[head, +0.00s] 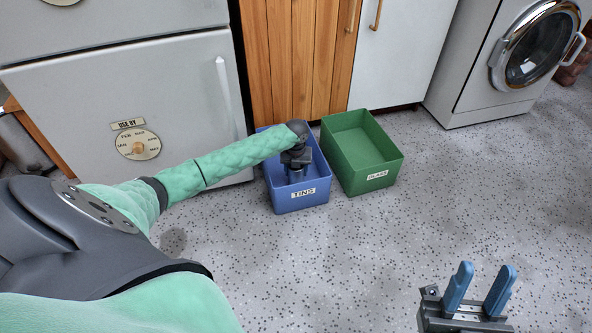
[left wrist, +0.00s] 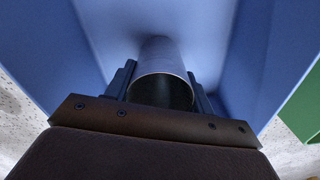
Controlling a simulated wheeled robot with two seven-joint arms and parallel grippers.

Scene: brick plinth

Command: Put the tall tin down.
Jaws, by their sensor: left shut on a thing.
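The tall tin (left wrist: 160,82) is a grey metal cylinder, seen from its end in the left wrist view. My left gripper (left wrist: 160,92) is shut on it, one finger on each side. In the head view my left gripper (head: 296,168) reaches down into the blue box labelled TINS (head: 302,196), and the tin is mostly hidden below it. The blue walls surround the tin in the left wrist view. I cannot tell whether the tin touches the box floor. My right gripper (head: 479,292) is open and empty at the lower right, over the floor.
An empty green box labelled GLASS (head: 362,155) stands just right of the blue box. A white fridge (head: 130,100) is at the left, wooden cupboards (head: 300,60) behind, a washing machine (head: 510,60) at the back right. The speckled floor (head: 330,260) in front is clear.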

